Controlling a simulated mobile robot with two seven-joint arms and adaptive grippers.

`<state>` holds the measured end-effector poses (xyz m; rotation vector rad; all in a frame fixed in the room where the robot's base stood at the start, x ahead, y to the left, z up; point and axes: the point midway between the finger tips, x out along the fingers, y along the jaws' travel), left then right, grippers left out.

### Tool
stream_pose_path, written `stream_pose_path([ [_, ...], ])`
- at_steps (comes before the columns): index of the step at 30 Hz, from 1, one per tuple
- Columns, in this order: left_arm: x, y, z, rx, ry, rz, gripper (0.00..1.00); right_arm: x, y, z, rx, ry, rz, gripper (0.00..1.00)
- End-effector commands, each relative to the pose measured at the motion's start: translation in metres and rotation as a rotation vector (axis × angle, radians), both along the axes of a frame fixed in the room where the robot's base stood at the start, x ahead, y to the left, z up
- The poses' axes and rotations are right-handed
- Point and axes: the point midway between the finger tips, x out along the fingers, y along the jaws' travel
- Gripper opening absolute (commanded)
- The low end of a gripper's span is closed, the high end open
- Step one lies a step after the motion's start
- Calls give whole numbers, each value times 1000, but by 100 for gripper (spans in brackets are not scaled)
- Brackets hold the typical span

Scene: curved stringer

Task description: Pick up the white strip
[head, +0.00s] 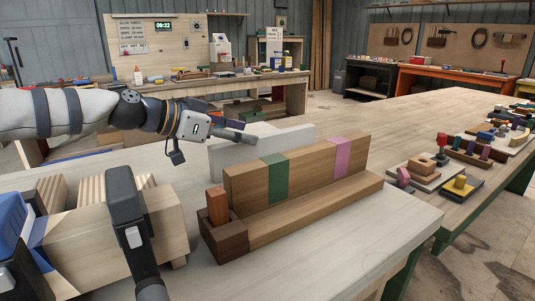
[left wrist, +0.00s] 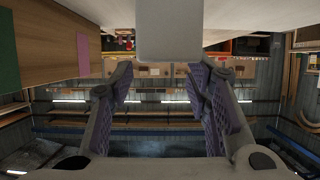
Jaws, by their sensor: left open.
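The white strip (head: 262,146) stands on edge on the workbench, just behind a long wooden block (head: 300,170) with a green band and a pink band. The block hides its lower front. My left gripper (head: 232,130) is open above the left end of the strip, reaching in from the left. In the left wrist view a pale end (left wrist: 168,30), which looks like the strip, lies at top centre, in line with the gap between the open fingers (left wrist: 165,100). I cannot tell whether they touch it.
A dark brown holder (head: 225,240) with an orange-brown peg (head: 217,205) stands at the block's left end. Coloured small parts (head: 460,185) lie on the right.

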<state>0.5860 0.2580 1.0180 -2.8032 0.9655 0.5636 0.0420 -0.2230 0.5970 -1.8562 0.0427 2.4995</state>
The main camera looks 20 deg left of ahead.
Motion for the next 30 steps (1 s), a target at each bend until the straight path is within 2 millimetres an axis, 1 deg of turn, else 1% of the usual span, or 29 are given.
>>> stream_pose_path([
  [1, 6, -4, -10, 1, 7, 0, 44, -3, 0, -4, 1, 11, 1, 39],
  [3, 17, -10, -20, 2, 7, 0, 44, -7, 0, -8, 0, 24, 1, 39],
  [5, 25, -15, -25, 2, 6, -1, 44, -9, 0, -10, 1, 32, 1, 39],
  [6, 29, -19, -26, 2, 3, 0, 44, -10, 0, -11, 0, 35, 1, 39],
  [9, 35, -23, -26, 1, -1, 1, 44, -11, 0, -12, 0, 38, 1, 39],
  [15, 35, -24, -23, 1, -5, 2, 44, -10, 0, -11, 0, 35, 1, 39],
  [17, 35, -24, -23, 2, -5, 1, 31, -10, 0, -11, 0, 35, 2, 39],
  [18, 35, -24, -23, 2, -5, 1, 22, -10, 0, -11, 0, 35, 1, 39],
  [21, 35, -24, -23, 2, -5, 1, 0, -10, 0, -11, 0, 35, 2, 39],
  [30, 35, -23, -22, 1, -7, 1, 0, -10, 0, -11, 0, 34, 2, 39],
])
